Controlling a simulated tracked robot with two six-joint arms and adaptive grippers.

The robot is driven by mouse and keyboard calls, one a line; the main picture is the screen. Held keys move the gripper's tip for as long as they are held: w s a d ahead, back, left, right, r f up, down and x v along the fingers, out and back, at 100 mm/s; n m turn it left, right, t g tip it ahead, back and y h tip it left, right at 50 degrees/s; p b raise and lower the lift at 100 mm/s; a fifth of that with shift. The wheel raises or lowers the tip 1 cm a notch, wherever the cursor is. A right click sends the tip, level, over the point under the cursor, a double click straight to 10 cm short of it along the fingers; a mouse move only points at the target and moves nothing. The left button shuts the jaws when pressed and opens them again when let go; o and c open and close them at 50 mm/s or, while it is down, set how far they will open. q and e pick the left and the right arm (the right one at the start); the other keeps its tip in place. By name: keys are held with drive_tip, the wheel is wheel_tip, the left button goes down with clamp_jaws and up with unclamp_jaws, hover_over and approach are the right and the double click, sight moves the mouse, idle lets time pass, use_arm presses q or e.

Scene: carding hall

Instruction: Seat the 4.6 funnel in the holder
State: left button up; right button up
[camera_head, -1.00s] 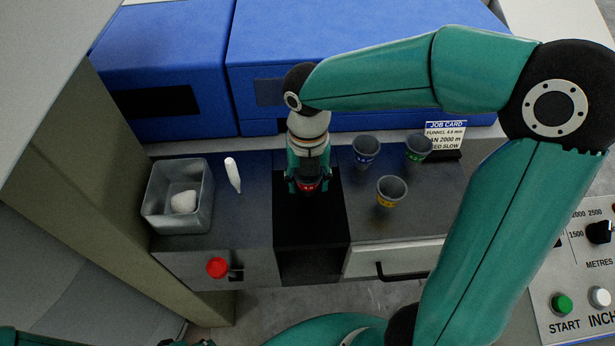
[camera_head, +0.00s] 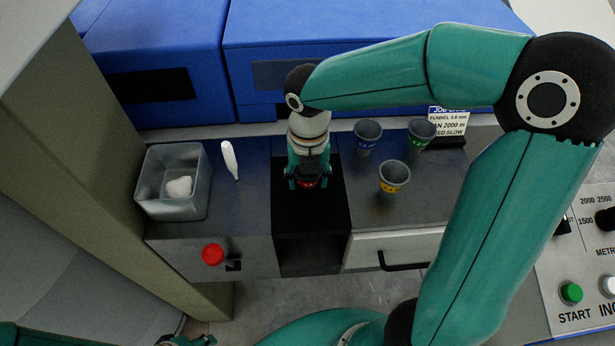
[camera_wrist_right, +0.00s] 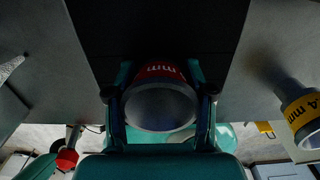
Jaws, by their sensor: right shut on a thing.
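My right gripper (camera_head: 307,181) is shut on the red-banded funnel (camera_head: 308,184), over the black section in the middle of the bench. In the right wrist view this funnel (camera_wrist_right: 160,104) sits between the fingers, its wide grey mouth toward the camera and "mm" legible on its band. I cannot make out the holder or whether the funnel touches anything below.
Blue (camera_head: 366,138), green (camera_head: 420,134) and yellow-banded (camera_head: 393,178) funnels stand right of the gripper. A grey bin (camera_head: 150,198) with white fibre and a white tool (camera_head: 229,160) are to the left. A red button (camera_head: 212,254) is in front; blue machine covers (camera_head: 330,60) stand behind.

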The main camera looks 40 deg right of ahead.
drive_tip(key=shift+s+a+f, duration=0.15)
drive_tip(key=shift+s+f, duration=0.15)
drive_tip(key=shift+f, duration=0.4)
drive_tip(key=shift+c, duration=0.3)
drive_tip(key=o, duration=1.5)
drive_tip(key=shift+w+f, duration=0.15)
drive_tip(key=shift+w, duration=0.15)
drive_tip(key=shift+c, duration=0.2)
drive_tip(key=shift+s+r, duration=0.1)
drive_tip(key=shift+r, duration=0.4)
wheel_tip(320, 180, up, 10)
drive_tip(key=shift+r, duration=0.6)
